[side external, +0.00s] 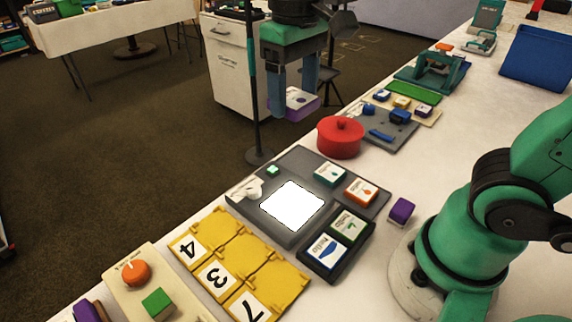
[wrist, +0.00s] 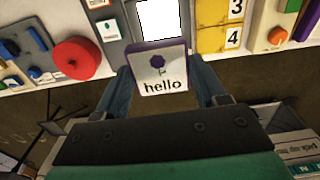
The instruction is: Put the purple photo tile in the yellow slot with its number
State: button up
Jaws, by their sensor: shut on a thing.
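My gripper (side external: 292,96) is shut on the purple photo tile (side external: 302,101), holding it in the air beyond the table's far edge. In the wrist view the tile (wrist: 160,70) has a purple rim, a purple flower and the word "hello", and sits between the blue fingers (wrist: 163,88). No number shows on the tile. The yellow slot unit (side external: 240,255) lies on the table at lower left of the side view, with white cards reading 4, 3 and 7. The slots beside the cards look empty. The wrist view shows part of the yellow unit (wrist: 212,38) with 3 and 4.
A grey board with a glowing white square (side external: 292,206) lies right of the yellow unit. Teal (side external: 331,174) and orange (side external: 361,190) tiles sit on it. A dark tray holds green (side external: 348,225) and blue (side external: 326,253) tiles. A red pot (side external: 340,138) stands near my gripper.

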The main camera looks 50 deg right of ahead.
jog(key=shift+a+r, duration=0.15)
jog(key=shift+r, duration=0.05)
jog(key=s+a+f, duration=0.1)
jog(key=a+f, duration=0.6)
send_over(279, 282)
notch_tip(279, 282, down, 8)
jog(key=shift+r, duration=0.15)
jog(key=shift+f, duration=3.05)
jog(key=o, duration=1.4)
jog(key=shift+o, duration=0.2)
